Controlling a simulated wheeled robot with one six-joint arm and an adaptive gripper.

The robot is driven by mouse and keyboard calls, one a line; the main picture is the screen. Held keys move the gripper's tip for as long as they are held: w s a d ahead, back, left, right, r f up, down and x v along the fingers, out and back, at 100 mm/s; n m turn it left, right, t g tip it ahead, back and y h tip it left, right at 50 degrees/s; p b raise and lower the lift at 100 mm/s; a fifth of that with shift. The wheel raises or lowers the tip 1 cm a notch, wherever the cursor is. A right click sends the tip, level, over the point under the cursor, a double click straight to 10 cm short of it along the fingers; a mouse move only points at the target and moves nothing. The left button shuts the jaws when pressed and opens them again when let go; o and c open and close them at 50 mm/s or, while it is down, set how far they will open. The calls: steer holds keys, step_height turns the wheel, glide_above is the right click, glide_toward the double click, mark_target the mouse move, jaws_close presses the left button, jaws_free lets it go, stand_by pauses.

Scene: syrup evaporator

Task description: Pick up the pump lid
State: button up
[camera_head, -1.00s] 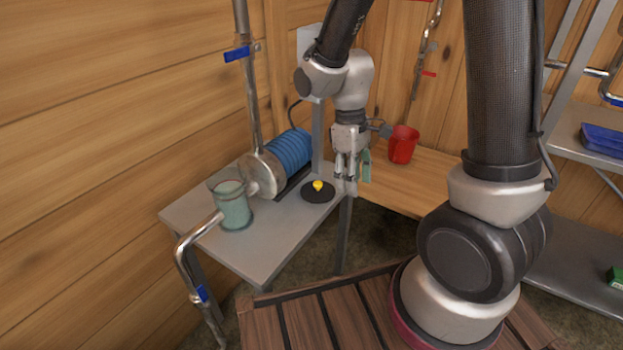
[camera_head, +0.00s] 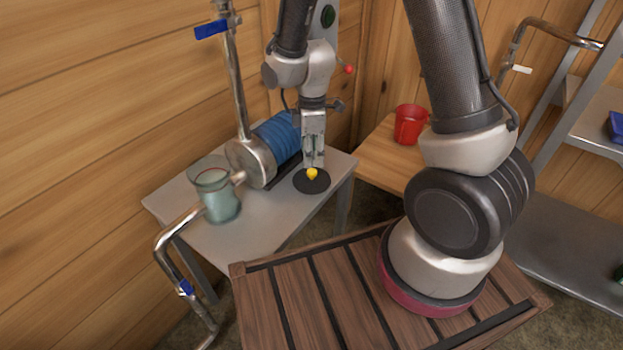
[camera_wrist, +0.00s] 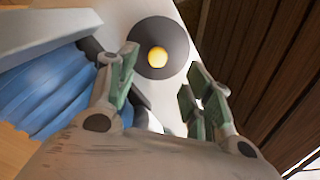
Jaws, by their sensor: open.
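The pump lid (camera_head: 306,184) is a flat black disc with a yellow knob (camera_head: 312,173). It lies on the grey metal table near its right edge, and also shows at the top of the wrist view (camera_wrist: 172,41) with the knob in its middle. My gripper (camera_head: 314,160) is just above and behind the lid in the head view. In the wrist view, my gripper (camera_wrist: 158,88) is open and empty, with the lid beyond the fingertips. I cannot tell whether a fingertip touches it.
A blue pump motor (camera_head: 278,137) stands left of my gripper on the grey table (camera_head: 255,225). A glass pot (camera_head: 217,194) with pipework is farther left. A red cup (camera_head: 410,124) stands on the wooden counter (camera_head: 385,160). The table's front is clear.

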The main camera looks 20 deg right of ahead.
mark_target(312, 171)
steer(key=shift+w+n, duration=0.15)
steer(key=shift+n, duration=0.15)
steer(key=shift+f, duration=0.25)
step_height(312, 171, down, 7)
steer(key=shift+f, duration=0.2)
jaws_close()
